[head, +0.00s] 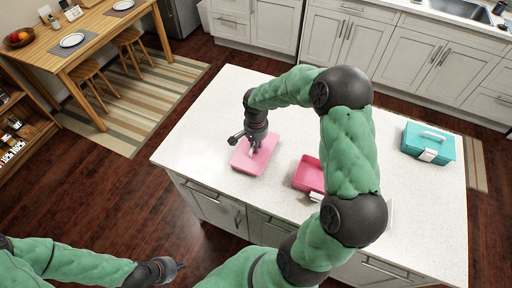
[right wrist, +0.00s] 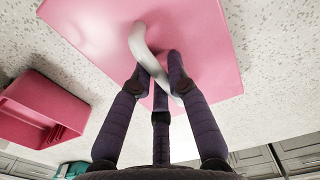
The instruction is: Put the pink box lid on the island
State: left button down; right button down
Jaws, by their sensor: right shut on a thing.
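The pink box lid (head: 248,160) lies at the left part of the white island top (head: 208,115), at or just above its surface; I cannot tell if it touches. My right gripper (head: 255,145) is over the lid. In the right wrist view its fingers (right wrist: 160,75) are shut on the pale curved handle (right wrist: 142,45) of the pink lid (right wrist: 205,35). The open pink box (head: 308,175) stands to the right of the lid, partly hidden by my right arm. My left gripper (head: 170,266) is low at the lower left, away from the island; its fingers are too small to read.
A teal case (head: 428,143) with a pale handle stands at the island's right end. A pale item (head: 316,197) by the box is mostly hidden by my arm. A wooden table (head: 75,35) with plates and stools stands far left. The island's far left top is clear.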

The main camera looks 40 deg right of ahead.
jog(key=shift+f, duration=0.85)
jog(key=shift+r, duration=0.1)
jog(key=shift+f+b, duration=0.25)
jog(key=shift+b, duration=0.05)
jog(key=c, duration=1.2)
grip_release()
jog(key=shift+r, duration=0.1)
jog(key=shift+r+p, duration=0.35)
jog(key=shift+r, duration=0.15)
notch_tip(320, 180, up, 11)
jog(key=p, duration=0.1)
jog(key=shift+r, duration=0.15)
